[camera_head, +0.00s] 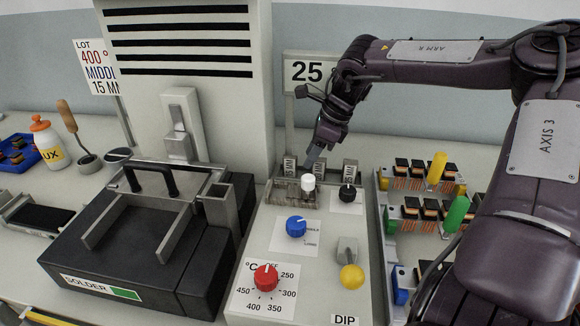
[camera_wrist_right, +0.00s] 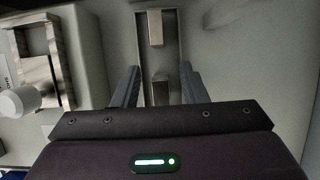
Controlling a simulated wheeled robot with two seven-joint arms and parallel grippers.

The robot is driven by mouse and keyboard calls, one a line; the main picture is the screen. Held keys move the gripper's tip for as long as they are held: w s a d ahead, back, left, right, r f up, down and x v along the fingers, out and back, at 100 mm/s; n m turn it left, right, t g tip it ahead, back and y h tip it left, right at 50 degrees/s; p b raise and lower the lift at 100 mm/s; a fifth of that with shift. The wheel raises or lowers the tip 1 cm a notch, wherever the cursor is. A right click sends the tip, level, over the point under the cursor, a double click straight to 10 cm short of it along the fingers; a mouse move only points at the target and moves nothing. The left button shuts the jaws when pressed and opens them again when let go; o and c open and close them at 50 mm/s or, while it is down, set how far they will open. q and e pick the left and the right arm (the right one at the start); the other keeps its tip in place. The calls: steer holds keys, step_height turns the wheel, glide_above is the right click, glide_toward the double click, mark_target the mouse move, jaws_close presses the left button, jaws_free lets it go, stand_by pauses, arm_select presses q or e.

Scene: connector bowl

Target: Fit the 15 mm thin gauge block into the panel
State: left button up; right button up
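My right gripper (camera_head: 312,160) points down at the back of the panel (camera_head: 265,215) in the head view, over a row of small tags. In the right wrist view the fingers (camera_wrist_right: 160,85) stand apart, with a narrow grey metal channel (camera_wrist_right: 170,50) seen between them. A metallic piece (camera_wrist_right: 155,27) shows in its far part, another (camera_wrist_right: 160,93) in its near part. Tags marked in MM (camera_head: 320,169) stand upright there; the left one (camera_head: 291,167) seems to read 15 MM. I cannot tell which piece is the 15 mm block. My left gripper is not in view.
Black (camera_head: 347,192), blue (camera_head: 296,226) and red (camera_head: 265,277) knobs and a yellow-tipped lever (camera_head: 351,277) rise from the panel. A solder pot (camera_head: 140,255) stands left, circuit boards (camera_head: 410,205) right.

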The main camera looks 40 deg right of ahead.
mark_target(294, 157)
steer(key=shift+w+a, duration=1)
steer(key=shift+w, duration=0.2)
steer(key=shift+w+a+f, duration=0.25)
steer(key=shift+w+f, duration=0.05)
steer(key=shift+f, duration=0.2)
steer(key=shift+w+a+f, duration=0.25)
steer(key=shift+f, duration=0.25)
steer(key=shift+w+f, duration=0.15)
steer(key=shift+f, duration=0.25)
jaws_close()
